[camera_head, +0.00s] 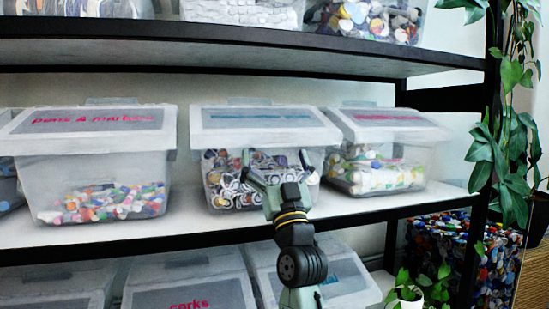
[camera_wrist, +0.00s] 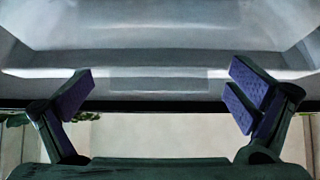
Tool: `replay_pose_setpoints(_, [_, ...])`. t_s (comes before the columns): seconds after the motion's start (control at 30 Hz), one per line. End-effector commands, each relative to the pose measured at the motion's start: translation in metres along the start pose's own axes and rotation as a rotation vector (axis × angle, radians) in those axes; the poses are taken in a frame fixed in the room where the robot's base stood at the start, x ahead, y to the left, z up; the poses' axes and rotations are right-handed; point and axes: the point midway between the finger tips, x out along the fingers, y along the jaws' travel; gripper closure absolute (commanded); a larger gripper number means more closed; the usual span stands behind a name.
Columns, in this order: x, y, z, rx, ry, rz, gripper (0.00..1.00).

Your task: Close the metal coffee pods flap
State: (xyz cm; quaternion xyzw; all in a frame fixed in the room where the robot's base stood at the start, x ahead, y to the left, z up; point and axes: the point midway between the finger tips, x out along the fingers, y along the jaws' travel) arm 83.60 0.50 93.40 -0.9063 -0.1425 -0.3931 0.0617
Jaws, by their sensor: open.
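The middle bin (camera_head: 214,184) on the shelf is clear plastic and holds many small round pieces. Its whitish flap (camera_head: 213,138) has a grey label with blue writing too small to read, so I cannot confirm it is the metal coffee pods one. The flap lies over the bin top, sloping to the front like its neighbours; I cannot tell if it is fully shut. My gripper (camera_head: 275,167) is open and empty in front of this bin, fingertips just below the flap's front edge. In the wrist view, a pale, smooth plastic surface (camera_wrist: 160,35) fills the top beyond the spread fingers (camera_wrist: 160,88).
A pens and markers bin (camera_head: 100,165) stands left and another bin with a red-lettered label (camera_head: 385,150) stands right, close by. An upper shelf (camera_head: 240,50) runs above the bins. More bins (camera_head: 190,280) sit below. A plant (camera_head: 490,150) hangs at the right.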

Motion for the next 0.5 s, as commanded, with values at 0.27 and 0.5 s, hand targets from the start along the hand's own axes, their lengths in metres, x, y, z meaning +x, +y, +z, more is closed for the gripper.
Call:
replay_pose_setpoints(0.27, [-0.017, 0.001, 0.001, -0.002, 0.0, 0.002, 0.0])
replay_pose_setpoints(0.5, [-0.068, 0.001, 0.001, -0.001, -0.002, 0.003, 0.0])
